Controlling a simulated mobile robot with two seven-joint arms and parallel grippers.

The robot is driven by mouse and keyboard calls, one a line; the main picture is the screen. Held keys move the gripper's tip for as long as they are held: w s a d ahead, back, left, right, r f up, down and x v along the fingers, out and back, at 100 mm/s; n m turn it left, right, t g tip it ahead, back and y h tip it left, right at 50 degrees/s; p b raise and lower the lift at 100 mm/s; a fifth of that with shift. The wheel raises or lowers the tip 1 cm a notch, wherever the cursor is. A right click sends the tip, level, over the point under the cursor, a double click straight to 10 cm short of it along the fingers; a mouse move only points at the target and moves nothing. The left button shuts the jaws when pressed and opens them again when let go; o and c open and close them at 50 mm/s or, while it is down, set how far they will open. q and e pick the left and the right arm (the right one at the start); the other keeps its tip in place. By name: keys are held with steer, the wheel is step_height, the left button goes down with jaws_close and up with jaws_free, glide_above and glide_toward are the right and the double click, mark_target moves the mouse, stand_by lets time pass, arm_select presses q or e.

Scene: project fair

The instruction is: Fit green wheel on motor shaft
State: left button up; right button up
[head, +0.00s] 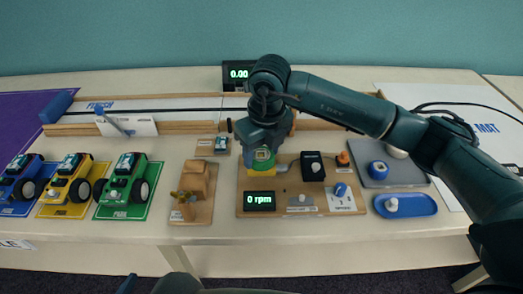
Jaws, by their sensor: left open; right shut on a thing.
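My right gripper (264,146) reaches in from the right and points down over the motor board (225,290). It is shut on the green wheel (264,162), which is partly hidden by the gripper. The wheel is at a yellow block (262,173) on the board, where the motor shaft is hidden. I cannot tell whether the wheel sits on the shaft. My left gripper (128,285) shows only in part at the bottom edge, open and away from the board.
Several toy cars (122,185) stand on coloured mats at the left. A wooden stand (195,190) is left of the board. A display reading 0 rpm (259,201) is on the board. A grey tray (375,178) and blue tray (424,206) lie right. A long track runs behind.

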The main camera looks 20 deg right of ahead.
arm_select(q)
steer(key=shift+s+f, duration=0.2)
steer(key=shift+f, duration=0.25)
arm_select(e)
steer(key=o, duration=1.4)
steer(key=shift+o, duration=0.2)
steer(key=shift+r+p, duration=2.35)
steer(key=shift+r, duration=1.55)
arm_select(q)
step_height(320, 180, up, 5)
steer(key=shift+w+r, duration=0.15)
arm_select(e)
steer(key=shift+a+f, duration=0.1)
